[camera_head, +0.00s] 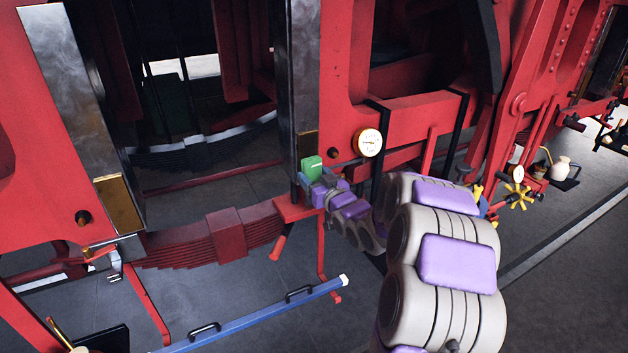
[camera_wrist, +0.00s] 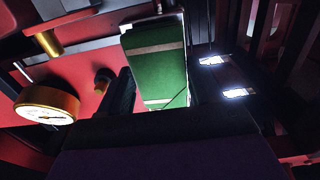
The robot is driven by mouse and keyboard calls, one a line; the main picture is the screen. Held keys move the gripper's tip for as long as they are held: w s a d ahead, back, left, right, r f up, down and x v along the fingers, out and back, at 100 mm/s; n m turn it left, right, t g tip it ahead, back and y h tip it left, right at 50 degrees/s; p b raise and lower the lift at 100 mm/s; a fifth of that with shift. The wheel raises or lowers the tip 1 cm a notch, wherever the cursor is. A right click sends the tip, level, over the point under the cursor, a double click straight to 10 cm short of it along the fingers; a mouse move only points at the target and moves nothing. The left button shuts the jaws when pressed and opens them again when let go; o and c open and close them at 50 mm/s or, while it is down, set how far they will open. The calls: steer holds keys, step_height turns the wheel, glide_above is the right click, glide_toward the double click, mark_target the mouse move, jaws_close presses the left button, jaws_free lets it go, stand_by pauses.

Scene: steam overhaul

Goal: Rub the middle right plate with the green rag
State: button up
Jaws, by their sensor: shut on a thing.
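The green rag (camera_head: 311,168) looks like a stiff green block held at the end of my arm. In the wrist view the rag (camera_wrist: 157,62) stands between my two dark fingers. My gripper (camera_head: 309,180) is shut on it. A small brass plate (camera_head: 309,143) sits on the dark upright just above the rag in the head view, and the rag partly covers its lower area. I cannot tell whether the rag touches it. Another brass plate (camera_head: 119,203) is on the left upright, well apart from my gripper.
A round gauge (camera_head: 368,142) is on the red frame right of my gripper; it also shows in the wrist view (camera_wrist: 46,103). A leaf spring (camera_head: 210,240) lies below left. A blue bar (camera_head: 260,318) with handles runs low in front. Open grey floor lies at right.

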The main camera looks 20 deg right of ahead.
mark_target(314, 163)
steer(key=shift+w+d+r+p, duration=0.15)
steer(key=shift+r+p, duration=0.1)
steer(key=shift+r, duration=0.25)
steer(key=shift+s+d+r+p, duration=0.1)
steer(key=shift+r+p, duration=0.1)
steer(key=shift+r, duration=0.3)
steer(key=shift+a+r+p, duration=0.2)
steer(key=shift+r+p, duration=0.25)
steer(key=shift+r, duration=0.55)
steer(key=shift+w+r+p, duration=0.1)
steer(key=shift+r+p, duration=1.85)
steer(key=shift+r, duration=1.85)
steer(key=shift+c, duration=0.5)
steer(key=shift+w+f+b, duration=0.1)
steer(key=shift+f+b, duration=3.7)
steer(key=shift+f, duration=4.05)
steer(key=shift+s+d+b, duration=0.15)
steer(key=shift+s+b, duration=0.35)
steer(key=shift+s, duration=2.45)
